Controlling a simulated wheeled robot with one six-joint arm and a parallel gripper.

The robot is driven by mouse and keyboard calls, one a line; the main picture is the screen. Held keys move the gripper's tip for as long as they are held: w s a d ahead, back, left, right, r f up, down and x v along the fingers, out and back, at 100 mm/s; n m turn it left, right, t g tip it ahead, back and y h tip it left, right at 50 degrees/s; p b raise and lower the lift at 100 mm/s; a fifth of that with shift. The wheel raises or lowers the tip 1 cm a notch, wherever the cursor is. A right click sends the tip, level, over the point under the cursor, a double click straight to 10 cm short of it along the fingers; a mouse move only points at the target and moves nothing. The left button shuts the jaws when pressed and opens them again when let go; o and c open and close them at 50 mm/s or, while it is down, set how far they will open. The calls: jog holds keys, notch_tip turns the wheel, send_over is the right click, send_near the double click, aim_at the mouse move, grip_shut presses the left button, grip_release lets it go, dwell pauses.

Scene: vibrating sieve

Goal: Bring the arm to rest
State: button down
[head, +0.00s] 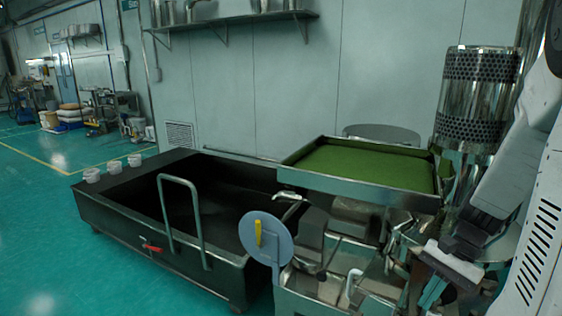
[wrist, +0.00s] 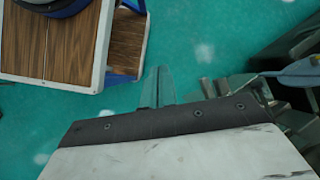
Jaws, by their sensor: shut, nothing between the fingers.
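My arm comes down along the right side of the head view. My gripper (head: 436,282) hangs low at its end, shut and empty, in front of the sieve machine's metal parts. In the wrist view the dark front plate of my gripper (wrist: 165,122) and its pale body fill the lower part. The sieve machine's tray (head: 315,182), with a green surface inside, lies to the left of and above my gripper in the head view. I cannot tell the exact gap between my gripper and the metal parts.
A black wheeled tub (head: 235,277) with a metal handle stands left of the sieve. A perforated steel cylinder (head: 478,100) rises behind my arm. A grey disc (head: 268,242) with a yellow handle is in front. The wrist view shows a wood-topped platform (wrist: 48,50). The green floor (head: 45,220) is clear at left.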

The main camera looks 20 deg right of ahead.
jog(key=s+a+r+n+t+h, duration=0.1)
jog(key=s+a+r+n+h, duration=0.1)
jog(key=a+r+n, duration=0.4)
jog(key=s+a+r+n+t+h, duration=0.1)
jog(key=s+a+r+n+h, duration=0.1)
jog(key=a+r+n+h, duration=0.2)
jog(key=a+r+n, duration=0.3)
jog(key=a+r, duration=0.1)
jog(key=a, duration=0.3)
jog(key=shift+s+a+r, duration=0.25)
jog(key=shift+s, duration=0.15)
jog(key=shift+a, duration=0.1)
